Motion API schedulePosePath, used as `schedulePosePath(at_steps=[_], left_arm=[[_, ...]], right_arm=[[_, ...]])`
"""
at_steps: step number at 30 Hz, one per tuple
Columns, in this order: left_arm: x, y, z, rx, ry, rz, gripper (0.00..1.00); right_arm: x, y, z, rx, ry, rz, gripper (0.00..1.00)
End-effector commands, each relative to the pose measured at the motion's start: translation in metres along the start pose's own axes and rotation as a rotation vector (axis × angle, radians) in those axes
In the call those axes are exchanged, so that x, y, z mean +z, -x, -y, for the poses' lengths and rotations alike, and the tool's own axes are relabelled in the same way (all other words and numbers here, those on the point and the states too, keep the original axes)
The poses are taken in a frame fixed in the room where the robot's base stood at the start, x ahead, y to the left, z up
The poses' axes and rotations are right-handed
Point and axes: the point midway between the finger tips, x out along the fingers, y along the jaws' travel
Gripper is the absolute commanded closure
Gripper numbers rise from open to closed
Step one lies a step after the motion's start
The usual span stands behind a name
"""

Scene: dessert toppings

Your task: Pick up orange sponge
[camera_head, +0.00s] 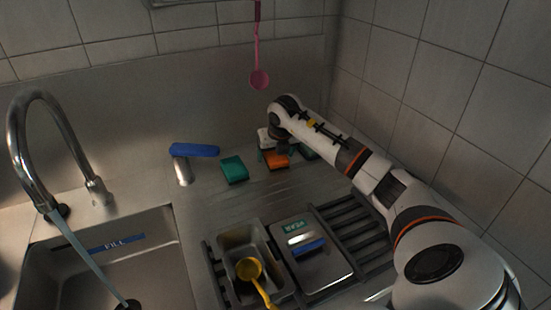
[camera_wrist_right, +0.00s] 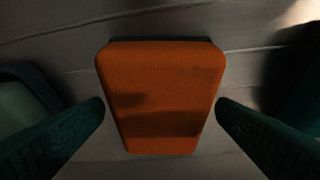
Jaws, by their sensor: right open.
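The orange sponge (camera_head: 276,160) lies on the metal counter near the back wall. In the right wrist view the orange sponge (camera_wrist_right: 160,95) fills the middle, with a dark layer along its far edge. My right gripper (camera_wrist_right: 160,108) is open, with one finger on each side of the sponge. The fingertips look close to its sides; I cannot tell whether they touch. In the head view my right gripper (camera_head: 273,150) is right over the sponge and partly hides it. My left gripper is not in view.
A green sponge (camera_head: 234,169) lies left of the orange one, and another dark green one (camera_head: 306,152) lies to its right. A blue-handled tap (camera_head: 183,165), a metal tub (camera_head: 239,240) with a yellow ladle (camera_head: 250,270), and a sink (camera_head: 160,235) are nearby.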

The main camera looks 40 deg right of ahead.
Motion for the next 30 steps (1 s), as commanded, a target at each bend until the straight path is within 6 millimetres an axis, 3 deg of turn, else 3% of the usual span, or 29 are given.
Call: schedulePosePath(at_steps=[9, 18, 30], left_arm=[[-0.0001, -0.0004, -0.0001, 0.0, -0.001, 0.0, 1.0], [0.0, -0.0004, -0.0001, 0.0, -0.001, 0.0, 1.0], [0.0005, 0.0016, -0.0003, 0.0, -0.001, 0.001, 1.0]], right_arm=[[0.0001, -0.0005, -0.0001, 0.0, -0.001, 0.0, 0.22], [0.0002, -0.0005, 0.0, 0.0, -0.001, 0.0, 0.67], [-0.0008, 0.0021, 0.0002, 0.0, -0.001, 0.0, 0.68]])
